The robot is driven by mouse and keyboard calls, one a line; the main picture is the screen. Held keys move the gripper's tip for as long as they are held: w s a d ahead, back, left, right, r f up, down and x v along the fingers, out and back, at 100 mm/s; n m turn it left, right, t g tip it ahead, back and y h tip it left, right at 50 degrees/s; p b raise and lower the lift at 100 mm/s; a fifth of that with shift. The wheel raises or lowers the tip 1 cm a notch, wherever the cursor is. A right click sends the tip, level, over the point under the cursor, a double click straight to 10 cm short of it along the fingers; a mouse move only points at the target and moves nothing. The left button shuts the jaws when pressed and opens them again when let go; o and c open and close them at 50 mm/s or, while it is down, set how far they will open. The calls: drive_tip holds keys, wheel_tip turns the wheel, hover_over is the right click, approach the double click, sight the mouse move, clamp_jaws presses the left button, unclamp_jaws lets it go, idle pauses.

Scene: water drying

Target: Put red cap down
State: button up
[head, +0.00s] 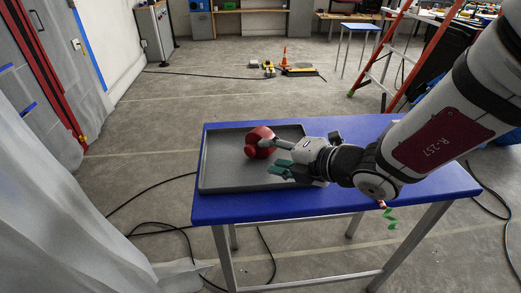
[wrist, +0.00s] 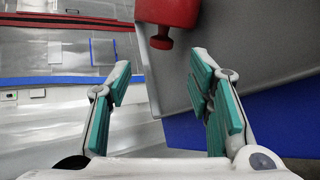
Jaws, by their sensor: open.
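In the wrist view the red cap (wrist: 168,18) shows at the top edge, partly cut off, ahead of the fingers. My gripper (head: 272,157) is over the tray, just right of and in front of the cap. Its teal-padded fingers (wrist: 160,95) are spread wide, with nothing between them. In the head view one finger overlaps the cap's edge; I cannot tell whether they touch.
The grey tray (head: 222,178) lies on the left part of a blue table (head: 440,182). A small dark object (head: 334,137) stands behind my wrist. Black cables lie on the floor. A red ladder (head: 385,65) and an orange cone (head: 284,56) are further back.

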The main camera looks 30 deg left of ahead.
drive_tip(key=shift+p+v, duration=0.45)
drive_tip(key=shift+v, duration=1.95)
drive_tip(key=s+d+r+n+g, duration=0.1)
drive_tip(key=s+d+r+n, duration=0.25)
drive_tip(key=n, duration=0.25)
drive_tip(key=s+d+r+n+g+h, duration=0.1)
drive_tip(key=s+d+r+n+g, duration=0.15)
drive_tip(key=s+n, duration=0.35)
drive_tip(key=s+d+r+n+g, duration=0.1)
drive_tip(key=s+d+r+n, duration=0.15)
drive_tip(key=n, duration=0.45)
drive_tip(key=s+d+n+h, duration=0.5)
drive_tip(key=d+n, duration=0.4)
drive_tip(key=d, duration=0.3)
drive_tip(key=s+d+n+t+h, duration=0.1)
drive_tip(key=s+d+n+h, duration=0.5)
drive_tip(key=d+n, duration=0.3)
drive_tip(key=s+d, duration=0.1)
drive_tip(key=d, duration=0.3)
drive_tip(key=shift+s+f, duration=0.25)
drive_tip(key=shift+f, duration=0.1)
